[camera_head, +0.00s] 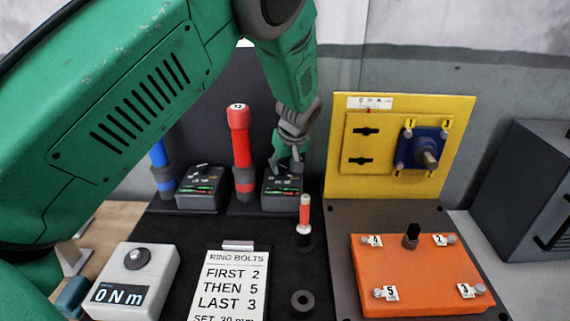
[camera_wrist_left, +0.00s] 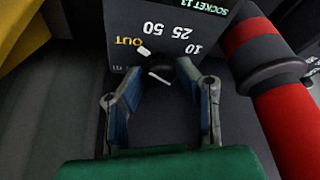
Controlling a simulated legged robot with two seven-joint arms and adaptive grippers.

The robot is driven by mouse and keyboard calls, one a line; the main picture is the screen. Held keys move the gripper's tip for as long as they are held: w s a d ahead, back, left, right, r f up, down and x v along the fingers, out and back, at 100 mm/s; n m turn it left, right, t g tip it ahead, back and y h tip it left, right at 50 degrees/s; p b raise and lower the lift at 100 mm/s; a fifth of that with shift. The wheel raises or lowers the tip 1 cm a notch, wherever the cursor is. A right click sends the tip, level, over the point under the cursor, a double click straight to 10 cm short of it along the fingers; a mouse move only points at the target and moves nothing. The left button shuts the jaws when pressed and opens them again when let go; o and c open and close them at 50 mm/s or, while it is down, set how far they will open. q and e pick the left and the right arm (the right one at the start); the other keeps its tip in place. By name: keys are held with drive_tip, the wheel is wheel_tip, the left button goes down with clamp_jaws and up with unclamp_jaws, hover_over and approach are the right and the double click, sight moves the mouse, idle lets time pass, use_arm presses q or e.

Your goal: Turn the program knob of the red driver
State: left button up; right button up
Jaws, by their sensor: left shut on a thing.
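The red driver (camera_head: 239,143) stands upright in the dark rack, and its red shaft shows at the right of the left wrist view (camera_wrist_left: 290,120). Beside it is a dark control box (camera_head: 281,198) with a lit green strip. In the wrist view the box face (camera_wrist_left: 210,18) reads SOCKET 13, OUT, and 10, 25, 50. My left gripper (camera_head: 288,166) reaches down onto this box from above. In the wrist view its fingers (camera_wrist_left: 162,70) are shut on the small black knob (camera_wrist_left: 160,75), which has white marks near it. The head view mostly hides the knob. My right gripper is not seen.
A blue driver (camera_head: 162,165) and a second control box (camera_head: 200,188) stand left. A small red-and-white tool (camera_head: 305,212) stands in front. A white torque display (camera_head: 132,282), a ring bolts card (camera_head: 230,287), an orange plate (camera_head: 420,272) and a yellow panel (camera_head: 345,175) surround the rack.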

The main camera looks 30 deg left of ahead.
use_arm(q)
drive_tip(key=m+h+p, duration=0.1)
drive_tip(key=m+p, duration=0.1)
drive_tip(key=m, duration=0.1)
drive_tip(key=m+t+p, duration=0.1)
drive_tip(key=m, duration=0.2)
drive_tip(key=shift+a+r+t+h+p, duration=0.15)
drive_tip(key=shift+t+h+p, duration=0.15)
drive_tip(key=shift+h+p, duration=0.1)
drive_tip(key=m+h+p, duration=0.1)
drive_tip(key=m+p, duration=0.1)
drive_tip(key=m, duration=0.1)
drive_tip(key=shift+a+m+h+p, duration=0.1)
drive_tip(key=shift+m+h+p, duration=0.4)
drive_tip(key=shift+m, duration=0.8)
drive_tip(key=o, duration=1.1)
drive_tip(key=shift+w+f, duration=0.1)
drive_tip(key=shift+f, duration=0.2)
drive_tip(key=shift+a, duration=0.1)
